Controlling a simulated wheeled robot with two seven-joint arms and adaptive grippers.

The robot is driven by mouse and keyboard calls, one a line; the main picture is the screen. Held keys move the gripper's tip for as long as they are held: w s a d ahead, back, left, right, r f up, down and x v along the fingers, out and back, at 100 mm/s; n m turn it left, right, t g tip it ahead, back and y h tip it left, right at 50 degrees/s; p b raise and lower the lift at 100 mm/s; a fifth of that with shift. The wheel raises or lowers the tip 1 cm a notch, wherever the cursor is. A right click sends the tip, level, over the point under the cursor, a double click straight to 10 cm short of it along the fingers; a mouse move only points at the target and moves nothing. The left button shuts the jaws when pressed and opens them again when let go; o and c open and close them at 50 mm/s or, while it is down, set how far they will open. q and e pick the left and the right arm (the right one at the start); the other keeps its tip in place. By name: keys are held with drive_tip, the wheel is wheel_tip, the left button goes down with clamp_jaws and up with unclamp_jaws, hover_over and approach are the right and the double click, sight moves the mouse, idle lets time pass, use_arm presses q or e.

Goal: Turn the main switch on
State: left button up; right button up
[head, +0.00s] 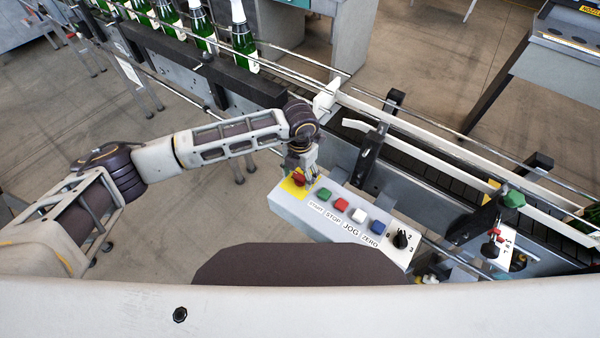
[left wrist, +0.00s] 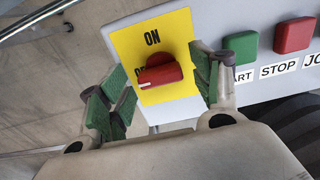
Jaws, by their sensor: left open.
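The main switch is a red knob (left wrist: 160,75) on a yellow plate (left wrist: 181,33) marked ON at the top, with an OFF label partly hidden by the knob. The knob's white mark points left. In the head view the red knob (head: 299,180) sits at the left end of the white control box (head: 310,225). My left gripper (head: 309,172) is over the switch. In the left wrist view its green-padded fingers (left wrist: 160,88) are spread, one on each side of the knob; I cannot tell if either touches it. My right gripper is not in view.
Right of the switch are a green START button (head: 324,194), a red STOP button (head: 340,205), white and blue buttons and a black selector (head: 401,239). A conveyor (head: 430,175) with rails runs behind the box. Green bottles (head: 243,38) stand at the upper left.

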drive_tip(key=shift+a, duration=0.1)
use_arm(q)
drive_tip(key=c, duration=1)
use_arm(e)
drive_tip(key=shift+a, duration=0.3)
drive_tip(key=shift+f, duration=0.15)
